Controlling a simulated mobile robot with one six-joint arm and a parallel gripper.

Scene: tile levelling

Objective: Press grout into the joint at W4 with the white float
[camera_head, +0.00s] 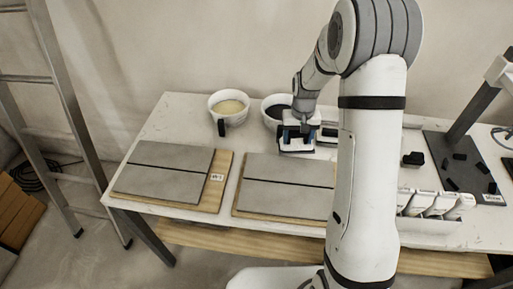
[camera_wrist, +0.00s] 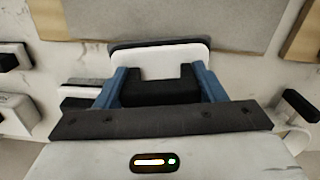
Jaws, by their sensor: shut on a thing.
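My gripper (camera_head: 299,127) is above the back of the white table, in front of the bowls. In the wrist view its blue fingers (camera_wrist: 160,88) are shut on the black handle of the white float (camera_wrist: 160,55). The float's pale plate with a grey edge also shows below the gripper in the head view (camera_head: 297,149). Two boards carry grey tiles with a dark joint across each: the left one (camera_head: 165,172) and the middle one (camera_head: 285,185). The left board's label (camera_head: 217,177) is too small to read surely. My arm hides part of the middle board, and no W4 label is legible.
A bowl of cream grout (camera_head: 229,106) and a bowl with dark contents (camera_head: 276,107) stand at the back. Another float (camera_wrist: 82,92) lies beside my gripper. White containers (camera_head: 437,204) and a dark stand (camera_head: 468,150) are at right. A ladder (camera_head: 62,110) stands left.

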